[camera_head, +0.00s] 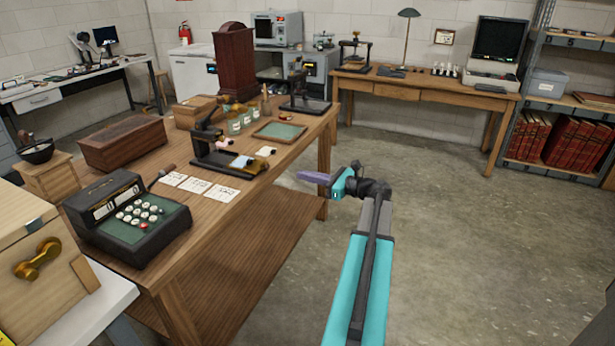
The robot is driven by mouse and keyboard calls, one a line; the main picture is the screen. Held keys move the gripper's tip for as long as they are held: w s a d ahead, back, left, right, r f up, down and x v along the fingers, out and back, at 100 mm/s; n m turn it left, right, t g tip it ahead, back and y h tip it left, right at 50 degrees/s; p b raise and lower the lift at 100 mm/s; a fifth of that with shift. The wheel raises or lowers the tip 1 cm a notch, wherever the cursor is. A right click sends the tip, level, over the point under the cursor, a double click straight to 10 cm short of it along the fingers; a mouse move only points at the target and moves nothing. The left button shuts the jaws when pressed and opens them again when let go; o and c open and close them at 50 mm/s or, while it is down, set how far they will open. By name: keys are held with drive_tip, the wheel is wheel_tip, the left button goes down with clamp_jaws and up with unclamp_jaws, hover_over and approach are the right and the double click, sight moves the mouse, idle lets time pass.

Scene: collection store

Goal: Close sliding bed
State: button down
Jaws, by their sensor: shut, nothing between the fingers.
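A black bench machine (209,143) stands on the wooden table (258,192). It has an upright arm and a low base reaching right, with small pale pieces at its front. This base may be the sliding bed, but I cannot tell for sure or see how far out it is. My gripper (302,175) is purple, on a teal wrist. It is shut and empty, pointing left, beside the table's right edge in the picture. It appears apart from the machine. Another black upright device (304,91) stands at the table's far end.
A cash register (128,217), a brown box (123,143), paper cards (195,184), glass jars (234,122), a green-topped tray (280,131) and a dark wooden clock case (235,62) crowd the table. Open concrete floor (470,240) lies to the right, before a back desk (425,88) and shelves.

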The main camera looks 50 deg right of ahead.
sight(268, 167)
drive_tip(key=x, duration=1.1)
drive_tip(key=shift+w+p, duration=0.35)
drive_tip(key=shift+p, duration=0.05)
drive_tip(key=shift+w+d, duration=0.1)
drive_tip(key=shift+d, duration=0.05)
